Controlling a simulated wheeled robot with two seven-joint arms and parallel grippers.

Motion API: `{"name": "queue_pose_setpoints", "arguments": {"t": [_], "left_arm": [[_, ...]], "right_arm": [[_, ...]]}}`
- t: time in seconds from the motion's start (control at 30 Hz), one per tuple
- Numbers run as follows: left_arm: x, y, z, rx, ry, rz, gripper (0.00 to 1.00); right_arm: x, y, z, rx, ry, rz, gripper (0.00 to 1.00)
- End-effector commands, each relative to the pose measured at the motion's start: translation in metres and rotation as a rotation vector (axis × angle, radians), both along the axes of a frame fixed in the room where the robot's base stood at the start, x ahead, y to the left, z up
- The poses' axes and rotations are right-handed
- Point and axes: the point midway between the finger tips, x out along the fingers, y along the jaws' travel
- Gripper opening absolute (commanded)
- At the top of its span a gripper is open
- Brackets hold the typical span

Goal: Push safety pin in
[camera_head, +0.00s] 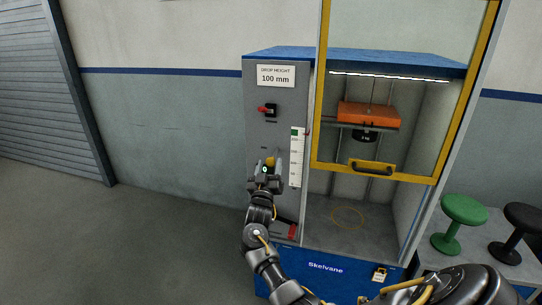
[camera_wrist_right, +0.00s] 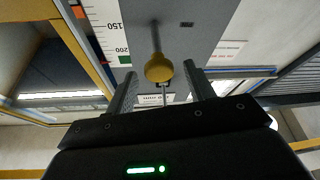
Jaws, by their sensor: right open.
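The safety pin (camera_head: 269,161) has a yellow knob and sits on the machine's grey front panel, below the red switch. In the right wrist view the yellow knob (camera_wrist_right: 158,67) stands out from the panel on a thin stem. My right gripper (camera_head: 267,163) is open in front of the panel. Its two fingers (camera_wrist_right: 160,75) lie on either side of the knob, with gaps visible on both sides. I cannot tell how deep the knob sits between them. My left gripper is not in view.
The grey panel (camera_head: 255,130) carries a red switch (camera_head: 265,109) and a height scale (camera_head: 297,158). To its right, a yellow-framed guard (camera_head: 318,90) with a handle (camera_head: 371,167) is raised over the chamber. Green (camera_head: 463,210) and black (camera_head: 523,222) stools stand at right. Open floor lies left.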

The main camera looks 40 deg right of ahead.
Motion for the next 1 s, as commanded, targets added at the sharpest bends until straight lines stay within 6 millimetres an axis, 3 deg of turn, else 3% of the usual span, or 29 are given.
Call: {"name": "queue_pose_setpoints", "arguments": {"t": [0.23, 0.63, 1.0], "left_arm": [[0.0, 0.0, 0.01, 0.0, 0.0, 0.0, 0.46], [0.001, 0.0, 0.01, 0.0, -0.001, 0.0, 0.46], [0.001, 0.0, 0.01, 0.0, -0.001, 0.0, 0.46]], "right_arm": [[0.019, -0.023, 0.013, -0.001, 0.0, -0.001, 0.53], [0.023, -0.026, 0.013, 0.001, 0.0, 0.001, 0.52], [0.023, -0.026, 0.013, 0.001, 0.0, 0.001, 0.04]]}}
